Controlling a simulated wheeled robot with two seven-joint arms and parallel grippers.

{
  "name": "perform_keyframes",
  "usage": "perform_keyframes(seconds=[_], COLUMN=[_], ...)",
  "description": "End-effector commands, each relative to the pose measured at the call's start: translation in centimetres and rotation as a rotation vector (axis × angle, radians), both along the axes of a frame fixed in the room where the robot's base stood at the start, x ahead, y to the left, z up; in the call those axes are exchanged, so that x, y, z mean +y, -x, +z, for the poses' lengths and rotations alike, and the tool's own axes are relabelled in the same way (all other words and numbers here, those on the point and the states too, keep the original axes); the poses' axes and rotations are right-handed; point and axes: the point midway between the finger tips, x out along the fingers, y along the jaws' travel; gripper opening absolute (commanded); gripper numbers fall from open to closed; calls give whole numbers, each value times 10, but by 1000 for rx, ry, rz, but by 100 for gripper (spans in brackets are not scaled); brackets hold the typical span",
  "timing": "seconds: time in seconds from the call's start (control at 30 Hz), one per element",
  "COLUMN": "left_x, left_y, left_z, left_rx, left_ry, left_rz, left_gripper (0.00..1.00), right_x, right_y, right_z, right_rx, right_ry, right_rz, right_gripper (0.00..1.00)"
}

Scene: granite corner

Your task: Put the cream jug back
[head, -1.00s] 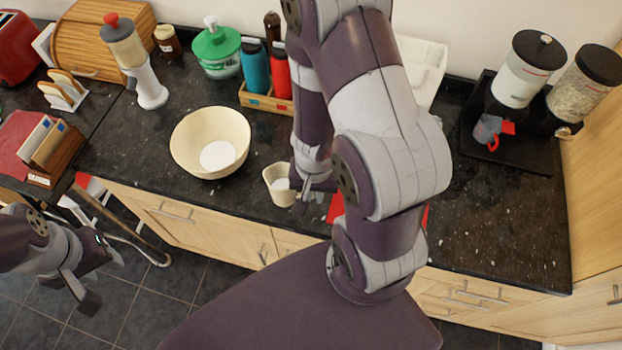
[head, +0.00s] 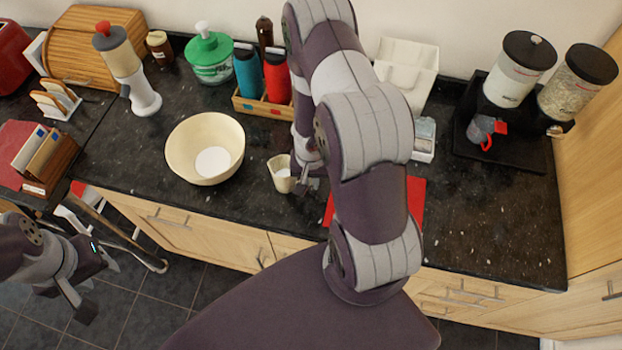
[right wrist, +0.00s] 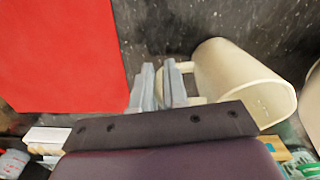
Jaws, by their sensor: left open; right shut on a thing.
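The cream jug (head: 281,175) is a small cream-coloured jug with white inside, right of the large cream bowl (head: 181,158). My right gripper (head: 308,182) is at its right side and partly hidden by my arm in the head view. In the right wrist view the jug (right wrist: 238,82) looks tilted in the picture, and my right gripper (right wrist: 165,88) is shut on its handle. I cannot tell whether its base touches the counter. My left gripper (head: 82,300) is open and empty, low at the left, in front of the counter.
A red mat (head: 416,200) lies right of the jug, partly behind my arm; it shows large in the wrist view (right wrist: 60,50). A wooden box of bottles (head: 262,107) stands behind the jug. A black tray (head: 530,155) is at the right. The right front counter is clear.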

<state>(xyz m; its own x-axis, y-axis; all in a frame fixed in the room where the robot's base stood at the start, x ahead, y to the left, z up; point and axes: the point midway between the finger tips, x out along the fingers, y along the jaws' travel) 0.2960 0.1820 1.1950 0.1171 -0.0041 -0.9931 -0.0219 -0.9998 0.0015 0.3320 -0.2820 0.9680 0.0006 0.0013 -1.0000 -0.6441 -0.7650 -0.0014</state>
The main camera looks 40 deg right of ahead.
Motion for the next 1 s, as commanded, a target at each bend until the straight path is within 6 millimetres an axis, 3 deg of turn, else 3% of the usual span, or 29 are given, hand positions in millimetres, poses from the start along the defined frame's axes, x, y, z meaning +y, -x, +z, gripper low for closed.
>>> perform_keyframes(seconds=[0.17, 0.2, 0.27, 0.53, 0.67, 1.0], left_x=[0, 0, 0, 0, 0, 0], left_y=[0, 0, 0, 0, 0, 0], left_z=[-4, -3, -3, -2, 5, 49], left_rx=[0, 0, 0, 0, 0, 0], left_ry=[0, 0, 0, 0, 0, 0], left_rz=[0, 0, 0, 0, 0, 0], left_gripper=[43, 43, 43, 43, 43, 43], right_x=[0, 0, 0, 0, 0, 0], right_y=[0, 0, 0, 0, -1, 0], right_z=[-4, -3, -3, -2, 9, 83], right_rx=[0, 0, 0, 0, -1, 0], right_ry=[0, 0, 0, 0, 1, 0], right_rz=[0, 0, 0, 0, 0, 1], right_gripper=[0, 23, 39, 39, 39, 39])
